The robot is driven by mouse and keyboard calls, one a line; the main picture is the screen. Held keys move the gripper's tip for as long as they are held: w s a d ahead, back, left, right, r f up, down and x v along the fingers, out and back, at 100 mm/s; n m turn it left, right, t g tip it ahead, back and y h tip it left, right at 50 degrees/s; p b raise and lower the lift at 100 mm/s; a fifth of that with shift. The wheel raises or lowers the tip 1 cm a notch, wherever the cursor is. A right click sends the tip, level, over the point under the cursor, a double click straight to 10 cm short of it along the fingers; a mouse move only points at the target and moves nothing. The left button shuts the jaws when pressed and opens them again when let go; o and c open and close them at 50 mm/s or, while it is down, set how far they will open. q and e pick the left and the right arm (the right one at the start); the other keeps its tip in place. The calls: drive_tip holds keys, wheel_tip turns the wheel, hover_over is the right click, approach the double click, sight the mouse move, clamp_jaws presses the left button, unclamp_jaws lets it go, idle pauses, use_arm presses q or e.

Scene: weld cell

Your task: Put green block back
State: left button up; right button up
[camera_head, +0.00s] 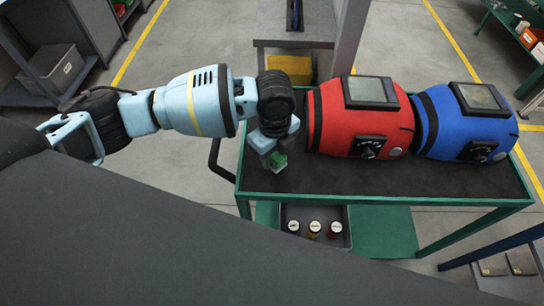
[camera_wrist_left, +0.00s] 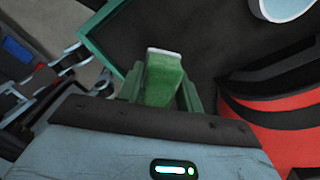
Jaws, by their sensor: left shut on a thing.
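The green block (camera_head: 278,161) is between the fingers of my left gripper (camera_head: 272,158), over the left end of the green cart's dark top (camera_head: 300,178). In the left wrist view the green block (camera_wrist_left: 162,78) stands between the two fingers of the left gripper (camera_wrist_left: 160,95), which is shut on it. The block has a pale strip along its far end. I cannot tell whether the block touches the cart top. My right gripper is not in view.
A red welding helmet (camera_head: 335,118) sits just right of my left gripper, with a blue one (camera_head: 455,125) beyond it. The cart's lower tray (camera_head: 290,215) holds several small jars. The cart top's front strip is clear. A grey bin (camera_head: 52,68) is on a shelf far left.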

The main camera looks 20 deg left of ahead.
sight(272, 159)
use_arm(q)
drive_tip(key=shift+w+a, duration=0.2)
drive_tip(key=shift+w+a+f, duration=0.15)
drive_tip(key=shift+f, duration=0.75)
drive_tip(key=shift+w+a+f, duration=0.1)
drive_tip(key=shift+w+f, duration=0.05)
drive_tip(key=shift+f, duration=0.7)
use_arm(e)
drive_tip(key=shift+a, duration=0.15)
use_arm(q)
drive_tip(key=shift+f, duration=0.1)
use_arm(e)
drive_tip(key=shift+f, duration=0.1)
use_arm(q)
drive_tip(key=o, duration=1)
drive_tip(key=shift+c, duration=0.2)
wheel_tip(272, 159, up, 11)
drive_tip(key=shift+r+p, duration=0.1)
drive_tip(key=shift+p, duration=0.35)
drive_tip(key=shift+r, duration=0.5)
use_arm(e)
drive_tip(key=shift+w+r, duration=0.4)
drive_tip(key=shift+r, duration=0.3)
